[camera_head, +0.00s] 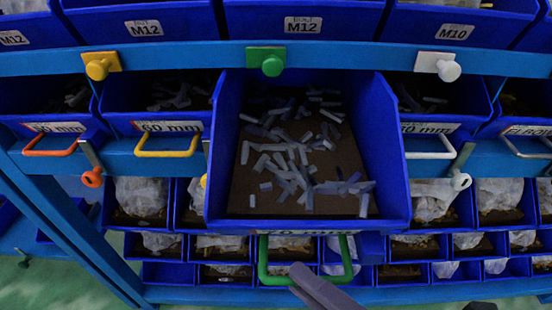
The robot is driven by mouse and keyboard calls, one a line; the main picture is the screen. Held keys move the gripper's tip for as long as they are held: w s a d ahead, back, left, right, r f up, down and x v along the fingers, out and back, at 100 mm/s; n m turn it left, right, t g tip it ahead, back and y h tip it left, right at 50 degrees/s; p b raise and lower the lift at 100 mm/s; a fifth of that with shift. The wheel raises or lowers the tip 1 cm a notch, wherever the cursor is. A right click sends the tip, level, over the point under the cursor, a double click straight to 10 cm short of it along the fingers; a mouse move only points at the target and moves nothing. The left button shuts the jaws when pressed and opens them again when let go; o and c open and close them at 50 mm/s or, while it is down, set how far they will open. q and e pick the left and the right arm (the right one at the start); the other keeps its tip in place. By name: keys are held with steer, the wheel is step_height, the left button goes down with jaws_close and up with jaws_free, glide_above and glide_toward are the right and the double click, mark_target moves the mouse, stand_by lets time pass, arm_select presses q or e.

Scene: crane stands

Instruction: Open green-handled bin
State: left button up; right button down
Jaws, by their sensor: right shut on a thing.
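The green-handled bin (391,150) is a blue drawer in the middle of the shelf. It is pulled out well past its neighbours and shows many small grey-white pieces on its brown floor. Its green handle (263,262) hangs below the front edge, under a partly hidden label. My left gripper is not in view.
Bins with a yellow handle (168,153) and a white handle (431,155) flank the open bin, set further back. An orange-handled bin (50,151) is at the left. A green knob (272,66) sits on the blue rail above. Lower rows hold bagged parts.

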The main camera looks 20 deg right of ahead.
steer(key=c, duration=0.9)
jaws_free()
steer(key=v, duration=1)
